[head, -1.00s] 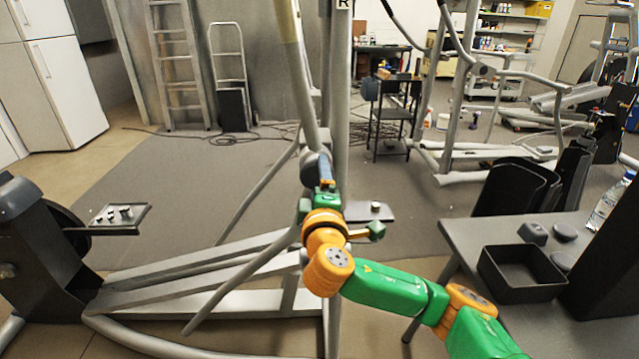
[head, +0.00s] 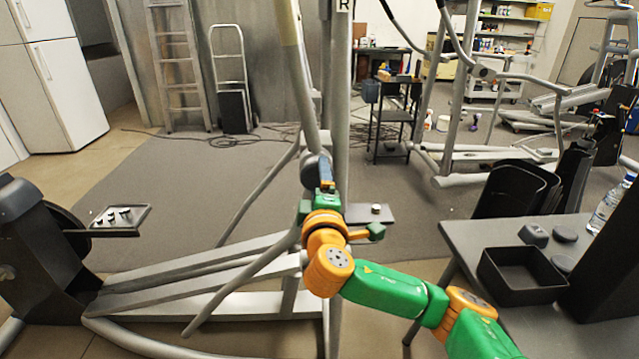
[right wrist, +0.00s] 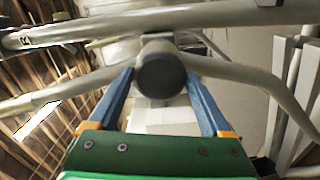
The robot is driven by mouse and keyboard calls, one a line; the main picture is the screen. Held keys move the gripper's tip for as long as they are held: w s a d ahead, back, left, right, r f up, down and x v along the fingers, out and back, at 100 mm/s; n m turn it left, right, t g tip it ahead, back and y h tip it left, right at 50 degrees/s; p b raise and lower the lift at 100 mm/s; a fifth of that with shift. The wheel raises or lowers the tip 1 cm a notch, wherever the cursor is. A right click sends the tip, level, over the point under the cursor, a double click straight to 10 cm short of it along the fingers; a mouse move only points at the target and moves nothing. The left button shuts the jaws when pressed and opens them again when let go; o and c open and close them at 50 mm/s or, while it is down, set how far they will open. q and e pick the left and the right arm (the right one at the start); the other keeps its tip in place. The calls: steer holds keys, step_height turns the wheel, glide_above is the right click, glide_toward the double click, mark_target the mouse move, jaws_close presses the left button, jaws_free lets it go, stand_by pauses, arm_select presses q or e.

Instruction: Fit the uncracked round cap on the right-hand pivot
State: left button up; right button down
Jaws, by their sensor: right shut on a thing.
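My right gripper (head: 325,183) is raised at the upright of the grey elliptical machine, by the joint of a long slanted handle arm. In the right wrist view, its two blue fingers (right wrist: 162,98) flank a dark round cap (right wrist: 160,75) and are shut on it. The cap faces the end of the grey pivot (right wrist: 158,42) and covers most of it. I cannot tell whether the cap is fully seated or a small gap remains. In the head view the dark round cap (head: 310,170) shows left of the fingers. No crack is visible on it. My left gripper is not in view.
A grey table (head: 460,240) at right holds a black open tray (head: 522,290), dark round pieces (head: 564,233), a dark angular piece (head: 533,234) and a water bottle (head: 608,205). A small shelf with small parts (head: 120,217) is at left. Frame tubes surround my right gripper closely.

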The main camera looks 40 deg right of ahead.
steer(key=shift+w+d+r, duration=0.1)
steer(key=shift+w+d, duration=0.1)
steer(key=shift+w, duration=0.15)
stand_by(0.5)
steer(key=shift+c, duration=1)
jaws_free()
steer(key=shift+o, duration=1)
steer(key=shift+w, duration=0.15)
steer(key=v, duration=0.7)
steer(key=shift+b, duration=0.4)
steer(key=shift+d, duration=0.1)
